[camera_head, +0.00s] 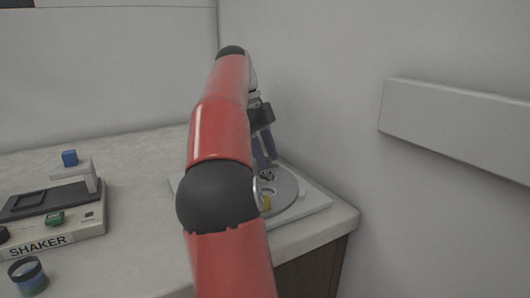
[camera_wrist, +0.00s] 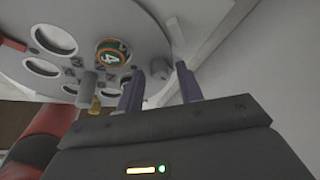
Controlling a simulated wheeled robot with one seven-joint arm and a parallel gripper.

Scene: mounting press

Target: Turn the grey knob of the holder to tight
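The holder appears as a round grey disc (camera_wrist: 75,20) with several round holes and numbers in the wrist view; it also shows in the head view (camera_head: 286,190), partly behind my arm. A short grey knob (camera_wrist: 160,70) stands at the disc's edge. My gripper (camera_wrist: 160,69) is open, with one purple finger to each side of this knob in the picture. I cannot tell whether the fingertips reach down around it or touch it. In the head view my gripper (camera_head: 266,162) points down over the disc. The knob's tight mark cannot be made out.
A round green-and-orange piece marked 4 (camera_wrist: 112,52) sits in one hole. A grey post (camera_wrist: 87,86) and a brass-coloured part (camera_wrist: 95,104) stand near the disc's middle. A pale post (camera_wrist: 175,36) rises beyond the knob. A shaker (camera_head: 60,220) stands left; the wall is close at right.

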